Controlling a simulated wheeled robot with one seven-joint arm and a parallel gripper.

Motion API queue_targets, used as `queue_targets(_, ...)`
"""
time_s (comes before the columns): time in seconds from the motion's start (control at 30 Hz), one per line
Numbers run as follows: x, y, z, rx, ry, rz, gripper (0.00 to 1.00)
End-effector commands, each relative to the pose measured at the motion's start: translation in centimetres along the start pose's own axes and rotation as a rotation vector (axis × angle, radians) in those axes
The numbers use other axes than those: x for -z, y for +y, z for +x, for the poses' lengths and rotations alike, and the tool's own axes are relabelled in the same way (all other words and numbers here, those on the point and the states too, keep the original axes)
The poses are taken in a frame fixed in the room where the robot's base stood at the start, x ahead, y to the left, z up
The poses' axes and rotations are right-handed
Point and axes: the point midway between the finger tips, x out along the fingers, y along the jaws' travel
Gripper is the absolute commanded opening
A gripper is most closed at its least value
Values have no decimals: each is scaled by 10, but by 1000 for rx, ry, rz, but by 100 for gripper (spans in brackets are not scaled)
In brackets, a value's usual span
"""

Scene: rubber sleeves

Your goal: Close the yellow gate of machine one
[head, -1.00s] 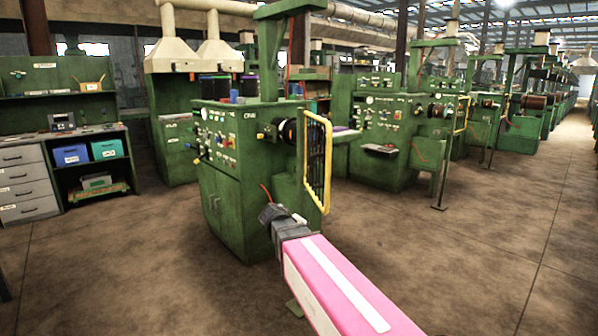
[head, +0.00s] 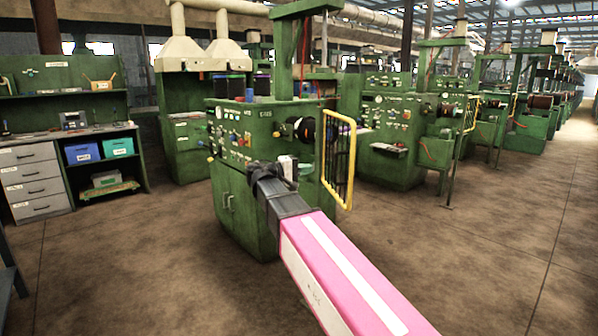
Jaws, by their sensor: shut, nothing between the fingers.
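The yellow gate (head: 350,160) has a yellow tube frame with dark bars. It stands swung out from the right side of the nearest green machine (head: 235,190), at an angle to the machine's face. A round dark opening with an orange part (head: 304,130) shows to the left of the gate. My pink and white arm reaches in from the lower right. My gripper (head: 284,162) is at its far end, in front of the machine, left of the gate and apart from it in the picture. Its fingers are small and partly hidden; it looks shut and empty.
More green machines (head: 395,140) stand in a row behind to the right. A workbench with drawers (head: 32,185) and blue and teal bins (head: 82,153) is at the left. The brown floor (head: 480,260) at the right is clear.

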Motion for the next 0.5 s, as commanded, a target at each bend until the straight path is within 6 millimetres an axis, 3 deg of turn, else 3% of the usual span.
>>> queue_targets(0.2,0,0,41,1,-2,0,0)
queue_targets(0.5,0,0,80,1,-1,0,0)
